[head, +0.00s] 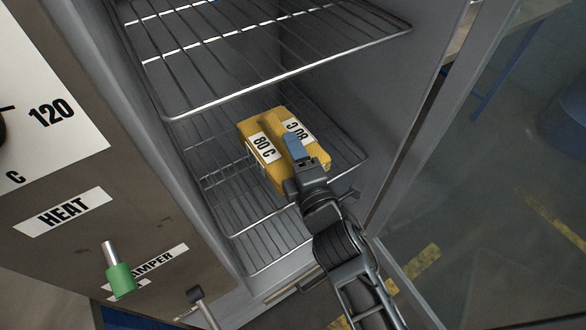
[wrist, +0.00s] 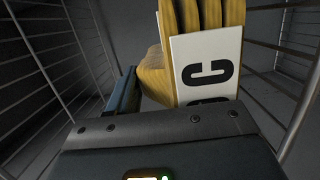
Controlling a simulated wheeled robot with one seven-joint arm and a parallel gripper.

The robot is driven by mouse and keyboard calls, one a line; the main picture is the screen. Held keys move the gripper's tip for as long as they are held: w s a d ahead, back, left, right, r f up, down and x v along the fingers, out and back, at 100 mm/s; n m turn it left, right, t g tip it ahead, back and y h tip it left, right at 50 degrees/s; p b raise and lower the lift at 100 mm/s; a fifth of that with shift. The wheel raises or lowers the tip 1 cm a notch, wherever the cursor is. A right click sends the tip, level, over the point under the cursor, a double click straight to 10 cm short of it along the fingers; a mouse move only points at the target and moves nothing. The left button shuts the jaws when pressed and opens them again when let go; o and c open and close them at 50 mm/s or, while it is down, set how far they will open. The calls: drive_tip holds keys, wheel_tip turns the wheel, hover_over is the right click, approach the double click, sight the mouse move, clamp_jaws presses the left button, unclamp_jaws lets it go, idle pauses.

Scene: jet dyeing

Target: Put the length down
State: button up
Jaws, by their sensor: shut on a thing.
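The length is a folded yellow bundle (head: 258,128) with white labels reading "80 C". My gripper (head: 297,150) is shut on the bundle's near part, inside the open cabinet. The bundle is at the level of the middle wire shelf (head: 350,160); I cannot tell whether it rests on the wires or hangs just above them. In the wrist view the yellow bundle (wrist: 150,75) fills the space in front of the jaws, with part of its label showing. The gripper hides some of its near side.
An upper wire shelf (head: 270,75) lies above the bundle, and a lower rack (head: 265,240) lies below. The control panel (head: 60,180) with a green-handled lever (head: 120,278) is at left. A glass door (head: 470,190) stands open at right.

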drive_tip(key=shift+f+b, duration=1.8)
drive_tip(key=shift+f, duration=0.1)
drive_tip(key=shift+f, duration=0.2)
drive_tip(key=o, duration=1.2)
drive_tip(key=shift+o, duration=0.2)
drive_tip(key=shift+r, duration=0.15)
drive_tip(key=v, duration=1.2)
drive_tip(key=shift+b, duration=0.45)
